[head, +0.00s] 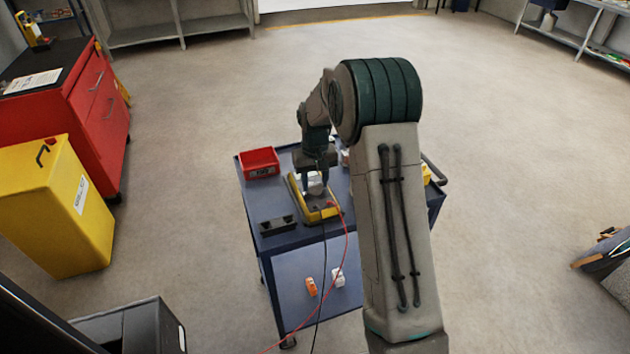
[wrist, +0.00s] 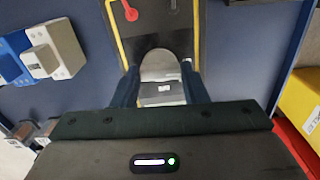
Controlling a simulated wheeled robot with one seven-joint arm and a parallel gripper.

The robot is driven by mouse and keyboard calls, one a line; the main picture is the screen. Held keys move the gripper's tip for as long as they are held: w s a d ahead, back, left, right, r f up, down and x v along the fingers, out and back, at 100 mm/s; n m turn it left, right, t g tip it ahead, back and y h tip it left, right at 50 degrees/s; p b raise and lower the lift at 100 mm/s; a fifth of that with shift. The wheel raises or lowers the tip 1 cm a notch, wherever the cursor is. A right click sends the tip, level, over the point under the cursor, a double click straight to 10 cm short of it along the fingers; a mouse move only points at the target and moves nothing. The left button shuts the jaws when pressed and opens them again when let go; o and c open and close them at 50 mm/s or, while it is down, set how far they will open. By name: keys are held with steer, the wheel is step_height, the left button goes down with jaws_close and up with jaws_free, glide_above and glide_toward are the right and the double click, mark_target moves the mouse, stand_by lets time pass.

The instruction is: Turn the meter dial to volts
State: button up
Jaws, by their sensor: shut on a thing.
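The yellow-edged dark meter (head: 329,212) lies on the top of the blue cart, under my gripper. In the wrist view the meter's dark face (wrist: 150,22) fills the top middle, between yellow side edges. My gripper (head: 312,187) points down at the meter; its fingers also show in the wrist view (wrist: 160,92). They are shut on a pale rounded part, the meter dial (wrist: 160,68). The dial's markings and its pointer cannot be read. A red plug (wrist: 130,11) sits in the meter's face, and red and black leads hang over the cart's front.
A red bin (head: 259,163) and a black holder (head: 277,224) stand on the cart's (head: 262,201) top. White and blue boxes (wrist: 40,50) lie left in the wrist view. Small orange and white items lie on the lower shelf.

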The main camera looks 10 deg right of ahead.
mark_target(315, 184)
steer(key=m+b, duration=0.1)
steer(key=m, duration=0.2)
steer(key=shift+m, duration=2.5)
steer(key=o, duration=1)
steer(key=shift+r, duration=0.1)
step_height(315, 184, up, 14)
steer(key=shift+f, duration=0.15)
